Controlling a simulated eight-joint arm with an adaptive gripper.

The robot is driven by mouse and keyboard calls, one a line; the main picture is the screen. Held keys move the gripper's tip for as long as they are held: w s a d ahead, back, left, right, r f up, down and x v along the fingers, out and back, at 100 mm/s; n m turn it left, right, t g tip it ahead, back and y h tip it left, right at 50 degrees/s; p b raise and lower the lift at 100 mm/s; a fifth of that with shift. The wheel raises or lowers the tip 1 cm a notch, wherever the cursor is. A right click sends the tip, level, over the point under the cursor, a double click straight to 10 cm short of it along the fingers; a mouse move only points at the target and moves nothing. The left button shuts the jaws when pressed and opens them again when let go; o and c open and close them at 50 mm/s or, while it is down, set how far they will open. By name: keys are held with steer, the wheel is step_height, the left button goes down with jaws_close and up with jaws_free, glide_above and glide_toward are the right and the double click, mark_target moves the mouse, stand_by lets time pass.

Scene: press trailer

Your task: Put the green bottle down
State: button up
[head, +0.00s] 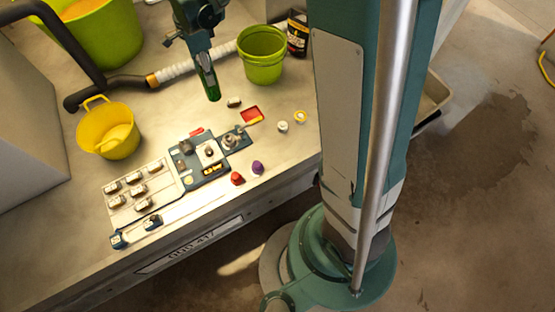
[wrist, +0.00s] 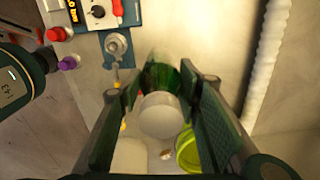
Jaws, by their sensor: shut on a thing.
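The green bottle (head: 211,86) hangs below my gripper (head: 204,60) in the head view, slightly tilted, over the worktop behind the control panel. I cannot tell whether its lower end touches the worktop. In the wrist view the green bottle (wrist: 160,77) lies between the two fingers of my gripper (wrist: 165,92), with a pale round end nearest the camera. My gripper is shut on it, and the fingers hide part of its sides.
A green bucket (head: 262,67) and a dark can (head: 297,36) stand right of the bottle. A yellow pot (head: 117,145) stands left. A ribbed white hose (head: 195,67) runs behind.

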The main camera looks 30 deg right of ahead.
steer(key=s+d+f, duration=0.1)
steer(key=s+d, duration=0.2)
steer(key=s, duration=0.6)
steer(key=s+d+f+b, duration=0.1)
steer(key=s+d, duration=0.3)
steer(key=s, duration=0.6)
steer(key=s+d+f+n+b, duration=0.1)
steer(key=s+d, duration=0.2)
steer(key=s, duration=0.7)
steer(key=shift+s+d+f, duration=0.2)
steer(key=shift+f+b, duration=0.1)
steer(key=shift+b, duration=0.2)
steer(key=shift+f+b, duration=0.9)
steer(key=shift+f, duration=1.9)
steer(key=shift+f+b, duration=0.8)
steer(key=shift+f, duration=1.45)
steer(key=o, duration=1)
